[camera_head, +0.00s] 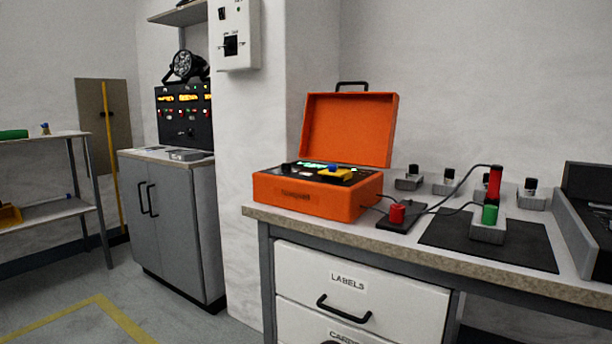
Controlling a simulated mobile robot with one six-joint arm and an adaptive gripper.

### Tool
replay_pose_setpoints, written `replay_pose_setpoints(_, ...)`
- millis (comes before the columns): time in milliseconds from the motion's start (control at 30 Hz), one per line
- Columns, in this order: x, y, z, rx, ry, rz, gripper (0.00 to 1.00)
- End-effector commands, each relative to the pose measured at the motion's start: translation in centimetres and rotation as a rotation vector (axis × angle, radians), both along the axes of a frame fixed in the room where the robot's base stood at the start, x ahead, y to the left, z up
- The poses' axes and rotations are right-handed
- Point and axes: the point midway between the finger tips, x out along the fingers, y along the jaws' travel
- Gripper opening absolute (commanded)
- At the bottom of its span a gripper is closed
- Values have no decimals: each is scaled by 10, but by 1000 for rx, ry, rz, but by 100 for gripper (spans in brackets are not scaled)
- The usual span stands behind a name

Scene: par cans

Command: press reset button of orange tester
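The orange tester (315,200) is a case standing on the left end of the workbench, with its lid (347,128) up. Its dark top panel (297,171) shows a small green-lit display, a yellow part (338,174) and a blue knob or button on it. The panel is seen at a flat angle, and I cannot tell which control is the reset button. Cables run from the right side of the case to a red plug on a black block and a green plug on a small grey block. My gripper is not in this view.
The workbench (400,249) has drawers below, one marked LABELS (357,292). A black mat (510,247), several grey blocks and a dark tray at the right edge take up its top. A grey cabinet (174,225) stands at the left. Floor in front is clear.

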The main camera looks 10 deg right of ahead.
Motion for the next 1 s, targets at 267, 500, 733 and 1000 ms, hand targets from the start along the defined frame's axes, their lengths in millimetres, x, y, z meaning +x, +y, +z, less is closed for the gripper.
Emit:
replay_pose_setpoints(267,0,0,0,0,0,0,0)
replay_pose_setpoints(500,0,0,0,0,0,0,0)
replay_pose_setpoints(733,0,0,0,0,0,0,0)
replay_pose_setpoints(1000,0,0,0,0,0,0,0)
